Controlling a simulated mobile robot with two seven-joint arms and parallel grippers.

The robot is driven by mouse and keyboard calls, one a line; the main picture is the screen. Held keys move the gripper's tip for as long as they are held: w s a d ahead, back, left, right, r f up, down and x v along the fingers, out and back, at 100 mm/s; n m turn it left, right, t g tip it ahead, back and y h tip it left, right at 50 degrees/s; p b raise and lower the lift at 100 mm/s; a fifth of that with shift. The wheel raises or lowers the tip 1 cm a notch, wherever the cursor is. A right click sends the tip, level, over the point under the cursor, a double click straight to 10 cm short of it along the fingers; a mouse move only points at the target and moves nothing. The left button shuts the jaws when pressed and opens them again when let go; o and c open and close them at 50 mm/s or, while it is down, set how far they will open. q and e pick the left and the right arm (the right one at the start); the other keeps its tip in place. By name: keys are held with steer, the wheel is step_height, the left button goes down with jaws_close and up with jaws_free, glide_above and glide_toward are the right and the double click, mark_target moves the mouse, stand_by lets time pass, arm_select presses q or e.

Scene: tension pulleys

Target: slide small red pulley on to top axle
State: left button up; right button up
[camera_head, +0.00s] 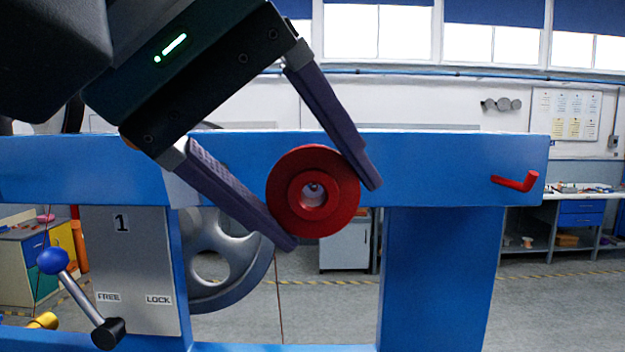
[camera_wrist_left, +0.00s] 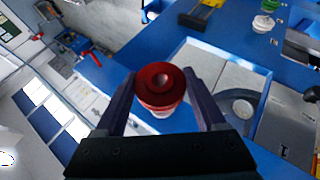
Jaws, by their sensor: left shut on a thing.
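The small red pulley (camera_head: 335,167) is a round red disc with a raised hub and a centre hole, held in front of the blue crossbeam. My left gripper (camera_head: 335,215) is shut on it, with one purple finger on each side of its rim. In the left wrist view the pulley (camera_wrist_left: 160,82) sits between the fingertips of the gripper (camera_wrist_left: 162,96). Something pale with a small dark spot shows through the hole. I cannot tell whether it is the top axle, and no axle shows clearly. My right gripper is not in view.
The blue beam (camera_head: 440,155) spans behind the pulley, with a red bent peg (camera_head: 517,181) at its right end. A grey spoked wheel (camera_head: 215,250) hangs below the beam. A lever with a blue knob (camera_head: 53,261) stands lower left, by a FREE/LOCK plate.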

arm_select(q)
steer(key=shift+p, duration=0.4)
stand_by(0.5)
steer(key=shift+w+d, duration=0.1)
steer(key=shift+w, duration=0.15)
steer(key=shift+s+p, duration=0.3)
steer(key=shift+p, duration=0.1)
steer(key=shift+p, duration=0.4)
stand_by(0.4)
stand_by(0.3)
steer(key=shift+w, duration=0.25)
